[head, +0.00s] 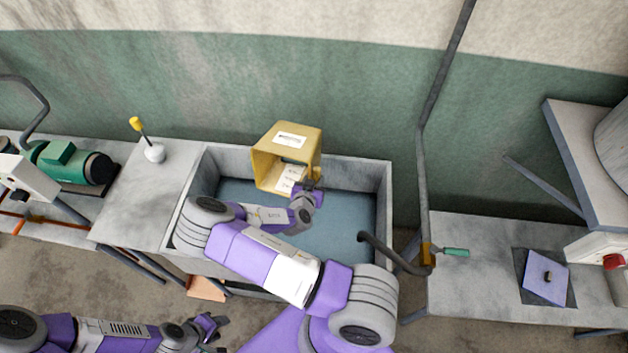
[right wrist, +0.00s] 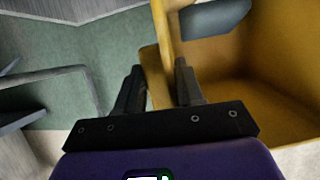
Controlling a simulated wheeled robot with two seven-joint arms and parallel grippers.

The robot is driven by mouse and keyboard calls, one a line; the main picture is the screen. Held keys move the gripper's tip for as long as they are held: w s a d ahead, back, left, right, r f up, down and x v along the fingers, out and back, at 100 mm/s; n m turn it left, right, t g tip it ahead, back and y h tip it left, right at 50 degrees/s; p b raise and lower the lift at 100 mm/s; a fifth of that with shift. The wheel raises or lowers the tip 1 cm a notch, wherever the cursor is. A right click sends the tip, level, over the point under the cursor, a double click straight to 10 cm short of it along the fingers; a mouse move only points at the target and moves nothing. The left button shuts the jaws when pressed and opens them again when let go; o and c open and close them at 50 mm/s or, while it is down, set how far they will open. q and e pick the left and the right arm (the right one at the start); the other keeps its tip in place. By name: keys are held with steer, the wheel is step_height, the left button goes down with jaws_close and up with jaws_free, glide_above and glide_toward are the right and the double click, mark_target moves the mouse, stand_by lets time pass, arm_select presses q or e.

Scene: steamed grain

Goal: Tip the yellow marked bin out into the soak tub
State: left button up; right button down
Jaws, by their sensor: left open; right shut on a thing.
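The yellow bin (head: 266,146) is held over the back of the grey soak tub (head: 386,176), which has blue-grey water in it. The bin is tipped well over, its open side facing toward me. White labels show on it. My right gripper (head: 313,189) is shut on the bin's wall at its right side. In the right wrist view the fingers (right wrist: 160,88) pinch the yellow wall (right wrist: 270,95). No grain can be made out in the bin. My left gripper (head: 212,328) is open and empty, low at the left, away from the tub.
A bench (head: 145,190) left of the tub holds a white, yellow-topped lever. A green motor (head: 70,162) stands further left. A grey pipe (head: 422,150) rises at the tub's right. The right-hand table (head: 465,285) holds a purple plate (head: 545,278).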

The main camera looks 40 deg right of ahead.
mark_target(315, 169)
steer(key=shift+r, duration=0.1)
step_height(315, 169, up, 5)
steer(key=shift+f, duration=0.1)
steer(key=g+y, duration=0.1)
steer(key=y, duration=0.1)
steer(key=r+g+y, duration=0.1)
steer(key=shift+w+y, duration=0.1)
steer(key=shift+y, duration=0.3)
steer(key=g+y, duration=0.1)
steer(key=y, duration=0.1)
steer(key=r+g+y, duration=0.1)
steer(key=y, duration=0.1)
steer(key=shift+d+g, duration=0.15)
steer(key=shift+g, duration=0.25)
steer(key=shift+g+y, duration=0.4)
steer(key=shift+y, duration=0.3)
steer(key=y, duration=0.1)
steer(key=g+y, duration=0.1)
steer(key=shift+r+g+y, duration=0.3)
steer(key=shift+y, duration=0.1)
steer(key=shift+r+g+y, duration=0.2)
steer(key=shift+g+y, duration=0.2)
steer(key=shift+y, duration=0.4)
steer(key=shift+a, duration=0.2)
